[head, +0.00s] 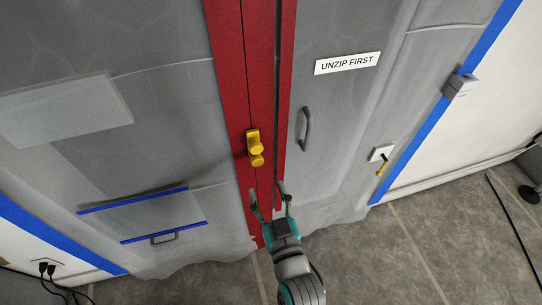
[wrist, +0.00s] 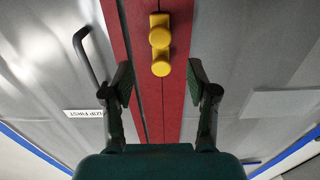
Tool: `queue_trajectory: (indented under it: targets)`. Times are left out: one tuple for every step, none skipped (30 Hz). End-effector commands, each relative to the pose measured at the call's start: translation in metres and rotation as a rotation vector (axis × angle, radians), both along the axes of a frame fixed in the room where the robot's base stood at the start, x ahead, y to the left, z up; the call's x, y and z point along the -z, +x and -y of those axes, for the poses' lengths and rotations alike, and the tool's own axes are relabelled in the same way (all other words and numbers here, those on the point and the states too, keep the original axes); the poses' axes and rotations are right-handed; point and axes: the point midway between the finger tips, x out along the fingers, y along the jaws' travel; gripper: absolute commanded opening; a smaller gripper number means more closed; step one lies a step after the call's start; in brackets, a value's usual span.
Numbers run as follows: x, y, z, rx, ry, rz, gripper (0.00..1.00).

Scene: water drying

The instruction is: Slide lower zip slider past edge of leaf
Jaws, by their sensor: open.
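Two yellow zip sliders sit close together on the red zip strip (head: 234,60), the upper one (head: 252,135) just above the lower one (head: 257,160). The grey leaf (head: 335,125) with a dark handle lies right of the strip; a narrow dark gap runs along the strip's right part. My gripper (head: 270,190) is open and empty, below the sliders and apart from them. In the wrist view, which looks upside down, yellow knobs show beyond and between the open fingers (wrist: 160,78), touching neither; I cannot tell there which slider is which.
The dark handle (head: 305,129) stands out right of the strip, under the UNZIP FIRST label (head: 347,63). A wall plate with a yellow lever (head: 380,168) is further right. A blue-taped flap (head: 155,215) is at lower left. Tiled floor (head: 400,255) lies below.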

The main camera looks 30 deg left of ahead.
Motion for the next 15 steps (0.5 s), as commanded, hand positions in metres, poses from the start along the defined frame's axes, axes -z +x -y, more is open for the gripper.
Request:
queue_trajectory:
  targets:
    - [0.000, 0.003, -0.004, 0.000, 0.000, 0.001, 0.58]
    - [0.000, 0.005, -0.006, 0.000, 0.000, 0.001, 0.58]
    - [-0.001, 0.009, -0.010, 0.001, -0.001, 0.002, 0.58]
    - [-0.001, 0.012, -0.013, 0.001, -0.001, 0.002, 0.58]
    - [-0.001, 0.015, -0.017, 0.001, 0.000, 0.001, 0.58]
    - [-0.001, 0.019, -0.022, 0.000, 0.002, 0.001, 0.58]
    - [0.000, 0.022, -0.026, 0.000, 0.001, 0.001, 0.58]
    - [-0.001, 0.026, -0.030, 0.001, 0.000, 0.001, 0.58]
    - [-0.001, 0.030, -0.035, 0.001, -0.001, 0.002, 0.58]
    - [-0.001, 0.033, -0.039, 0.001, -0.001, 0.002, 0.58]
    - [-0.001, 0.036, -0.042, 0.001, 0.000, 0.001, 0.58]
    - [0.000, 0.041, -0.047, 0.001, 0.000, 0.000, 0.58]
    - [-0.001, 0.044, -0.051, 0.001, 0.001, 0.001, 0.58]
    - [-0.001, 0.046, -0.054, 0.001, 0.001, 0.001, 0.58]
    - [0.000, 0.050, -0.058, 0.001, 0.000, 0.000, 0.58]
